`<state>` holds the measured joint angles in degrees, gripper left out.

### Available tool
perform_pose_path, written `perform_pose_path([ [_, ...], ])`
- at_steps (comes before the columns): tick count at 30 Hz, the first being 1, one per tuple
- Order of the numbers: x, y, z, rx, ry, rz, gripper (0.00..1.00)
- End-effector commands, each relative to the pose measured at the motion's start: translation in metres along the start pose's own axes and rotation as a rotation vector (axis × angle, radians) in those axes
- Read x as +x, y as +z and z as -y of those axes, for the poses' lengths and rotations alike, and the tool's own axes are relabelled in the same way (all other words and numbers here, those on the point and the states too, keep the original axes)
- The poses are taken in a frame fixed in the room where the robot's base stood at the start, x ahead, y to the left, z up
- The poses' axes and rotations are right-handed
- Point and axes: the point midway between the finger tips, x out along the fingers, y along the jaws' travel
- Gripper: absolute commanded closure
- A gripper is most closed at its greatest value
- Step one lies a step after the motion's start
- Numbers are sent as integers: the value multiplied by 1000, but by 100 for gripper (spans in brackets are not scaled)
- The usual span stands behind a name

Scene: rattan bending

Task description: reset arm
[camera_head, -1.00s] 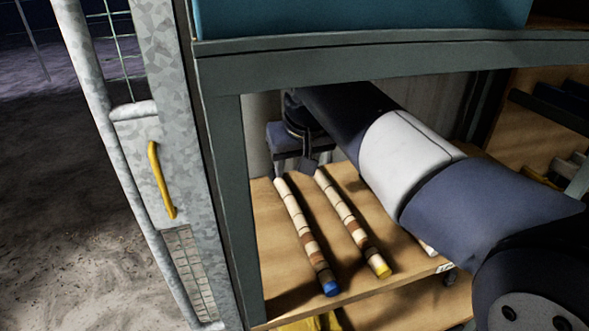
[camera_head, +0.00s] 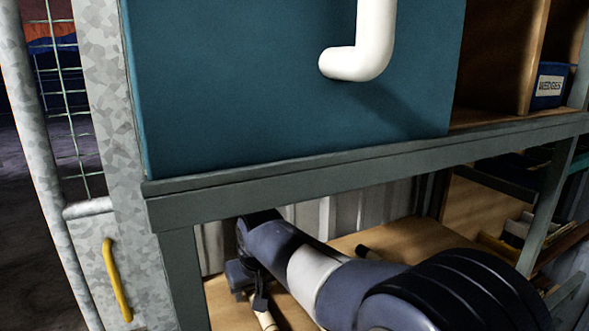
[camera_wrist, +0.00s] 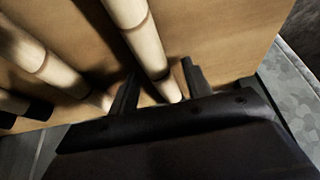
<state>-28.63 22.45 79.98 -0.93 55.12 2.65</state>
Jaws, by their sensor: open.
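My arm reaches into the shelf under the bench frame, and my gripper (camera_head: 257,292) shows dark at its far end in the head view. In the wrist view my gripper (camera_wrist: 158,82) is open, with one finger on each side of the end of a pale jointed rattan pole (camera_wrist: 143,42). I cannot tell whether the fingers touch it. A second rattan pole (camera_wrist: 40,62) lies to the left, with part of another at the left edge. In the head view only a short bit of pale pole (camera_head: 267,320) shows below the gripper.
A teal panel (camera_head: 240,90) with a white bent pipe (camera_head: 362,60) stands above the grey bench beam (camera_head: 350,167). A galvanised post with a yellow handle (camera_head: 116,280) is at left. A blue "WEDGES" bin (camera_head: 551,84) sits at upper right. The wooden shelf (camera_head: 385,237) has bare room behind my arm.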

Motion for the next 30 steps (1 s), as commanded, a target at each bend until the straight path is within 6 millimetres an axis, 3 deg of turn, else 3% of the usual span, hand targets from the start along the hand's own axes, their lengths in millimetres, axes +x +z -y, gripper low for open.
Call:
perform_pose_path([
  [1,3,0,0,0,0,0,53],
  [9,-28,-12,0,0,0,-2,53],
  [15,-32,-14,0,0,0,0,53],
  [24,-30,-13,0,0,0,1,53],
  [30,-9,-3,0,0,0,4,53],
])
